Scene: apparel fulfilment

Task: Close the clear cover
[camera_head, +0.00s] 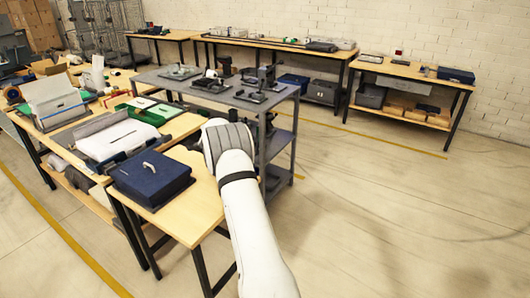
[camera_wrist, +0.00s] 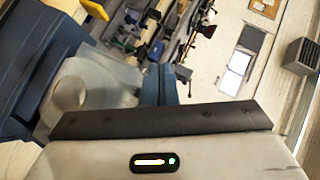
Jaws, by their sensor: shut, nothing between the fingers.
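My gripper (camera_wrist: 162,119) spans the lower part of the wrist view as a dark strip on a pale body with a small lit display. It looks shut, with nothing seen in it. A pale, see-through panel (camera_wrist: 110,78), perhaps the clear cover, lies beyond it at left, beside blue parts. I cannot tell whether they touch. In the head view, a pale panel (camera_head: 47,88) stands tilted up on a blue-fronted unit on the left table; I cannot tell if it is the same thing. My arm's far end hides my gripper there.
A dark blue box (camera_head: 150,180) with a handle sits on the near wooden table (camera_head: 197,215). A green tray (camera_head: 150,110) and a white-topped device (camera_head: 118,138) lie behind it. A grey shelf unit (camera_head: 215,98) stands close beyond my arm. The floor at right is clear.

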